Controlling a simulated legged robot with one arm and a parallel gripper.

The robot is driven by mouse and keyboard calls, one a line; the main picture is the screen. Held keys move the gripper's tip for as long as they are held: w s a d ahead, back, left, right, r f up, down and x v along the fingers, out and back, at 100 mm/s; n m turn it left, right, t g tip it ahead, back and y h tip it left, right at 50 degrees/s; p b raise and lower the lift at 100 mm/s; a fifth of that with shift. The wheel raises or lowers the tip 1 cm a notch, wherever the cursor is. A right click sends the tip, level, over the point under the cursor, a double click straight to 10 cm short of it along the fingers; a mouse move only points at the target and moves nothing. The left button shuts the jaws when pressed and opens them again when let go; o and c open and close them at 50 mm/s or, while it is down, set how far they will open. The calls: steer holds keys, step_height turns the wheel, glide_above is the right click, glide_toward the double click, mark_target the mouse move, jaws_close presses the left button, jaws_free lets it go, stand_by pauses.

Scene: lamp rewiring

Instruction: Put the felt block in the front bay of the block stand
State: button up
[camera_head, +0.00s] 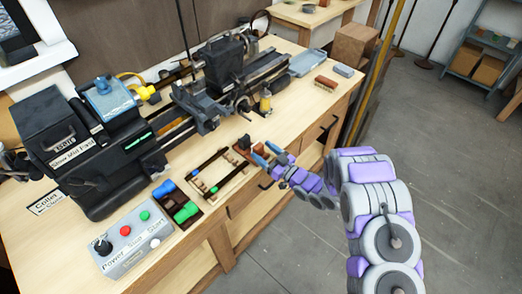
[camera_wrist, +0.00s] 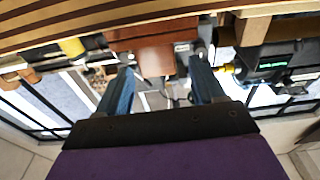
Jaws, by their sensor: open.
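My gripper (camera_head: 267,153) is open at the front edge of the bench, its two blue fingers apart. In the wrist view my gripper (camera_wrist: 162,84) has a reddish-brown piece (camera_wrist: 156,60) lying between and beyond the fingertips, with a wider part of the same colour behind it. I cannot tell whether the fingers touch it. In the head view this reddish-brown piece is mostly behind the fingers, and I cannot tell whether it is the block stand. A small grey-blue block (camera_head: 344,70), possibly the felt block, lies at the far right end of the bench, apart from my gripper.
A brown brush (camera_head: 325,83) and a pale blue tray (camera_head: 307,62) lie near the grey-blue block. The lathe (camera_head: 225,70) fills the back of the bench. A wooden frame (camera_head: 208,190) and a control box (camera_head: 132,240) are left of my gripper.

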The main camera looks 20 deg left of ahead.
steer(key=p+v, duration=0.1)
steer(key=v, duration=0.9)
steer(key=shift+d, duration=0.35)
steer(key=shift+s, duration=0.1)
